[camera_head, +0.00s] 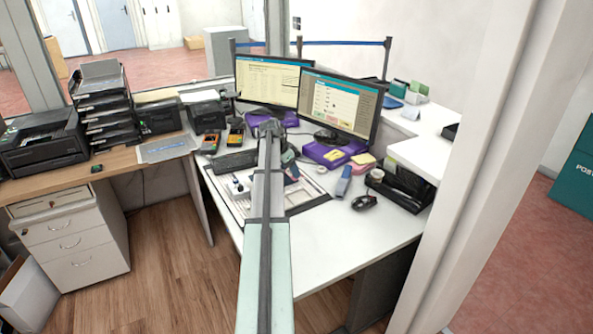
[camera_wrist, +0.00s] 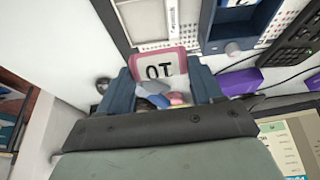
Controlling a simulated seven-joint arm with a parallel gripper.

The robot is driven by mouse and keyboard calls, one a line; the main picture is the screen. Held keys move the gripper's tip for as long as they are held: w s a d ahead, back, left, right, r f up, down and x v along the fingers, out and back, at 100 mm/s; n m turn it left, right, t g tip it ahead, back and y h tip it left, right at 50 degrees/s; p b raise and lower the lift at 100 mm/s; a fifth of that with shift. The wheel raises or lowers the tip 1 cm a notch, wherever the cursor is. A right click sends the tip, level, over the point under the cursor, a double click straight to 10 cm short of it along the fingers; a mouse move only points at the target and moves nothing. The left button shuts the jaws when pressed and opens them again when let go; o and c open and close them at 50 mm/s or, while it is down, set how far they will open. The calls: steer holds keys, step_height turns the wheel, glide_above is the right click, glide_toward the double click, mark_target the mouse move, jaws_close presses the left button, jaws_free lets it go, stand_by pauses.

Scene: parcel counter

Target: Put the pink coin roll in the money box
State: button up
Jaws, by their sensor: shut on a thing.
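The pink coin roll (camera_wrist: 158,65), with a white label reading 10 upside down, sits between the two dark blue fingertips of my gripper (camera_wrist: 160,74) in the wrist view. My gripper is shut on it. Smaller pink and grey-blue shapes show between the fingers nearer the palm; I cannot tell what they are. A blue open box (camera_wrist: 212,27), which looks like the money box, stands beyond the fingers, up and right, with a round grey knob on its near side. The roll is apart from it in the picture. In the head view my arm largely hides the gripper and roll.
In the head view, two monitors (camera_head: 340,103) stand at the back of the white desk (camera_head: 340,235). A purple box (camera_head: 325,153), a black mouse-like device (camera_head: 364,202) and a dark tray (camera_head: 400,190) lie to the right. The desk's front right is clear.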

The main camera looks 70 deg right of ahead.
steer(key=w+d+r, duration=0.1)
steer(key=w+d, duration=0.6)
steer(key=d, duration=0.3)
steer(key=shift+w+d+r, duration=0.15)
steer(key=shift+w+d, duration=0.1)
steer(key=shift+f, duration=3.25)
steer(key=o, duration=1.4)
steer(key=shift+c, duration=0.2)
